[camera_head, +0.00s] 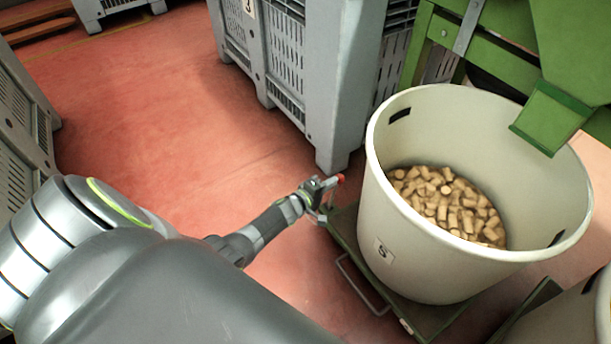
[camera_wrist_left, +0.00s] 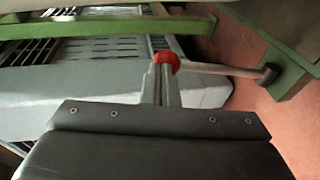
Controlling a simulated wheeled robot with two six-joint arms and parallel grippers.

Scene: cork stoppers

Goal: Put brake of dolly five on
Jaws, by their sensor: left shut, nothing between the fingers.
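A tall cream bin (camera_head: 381,215) with a label reading 5 stands on a green dolly (camera_head: 345,228) and holds many corks (camera_head: 440,200). A lever with a red knob (camera_head: 341,178) is at the dolly's left corner. In the left wrist view the red knob (camera_wrist_left: 166,61) is at the fingertips, and its grey rod (camera_wrist_left: 225,70) runs right to a pivot on a green frame (camera_wrist_left: 295,60). My left gripper (camera_head: 328,184) is shut and empty, with its tips (camera_wrist_left: 162,75) at the knob. I cannot tell whether they touch. My right gripper is not in view.
A large grey slatted crate (camera_head: 332,90) stands just behind the dolly's corner. A green machine with a chute (camera_head: 550,118) overhangs the bin at the right. Another bin (camera_head: 603,305) is at the lower right. Red floor (camera_head: 160,120) is open at the left.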

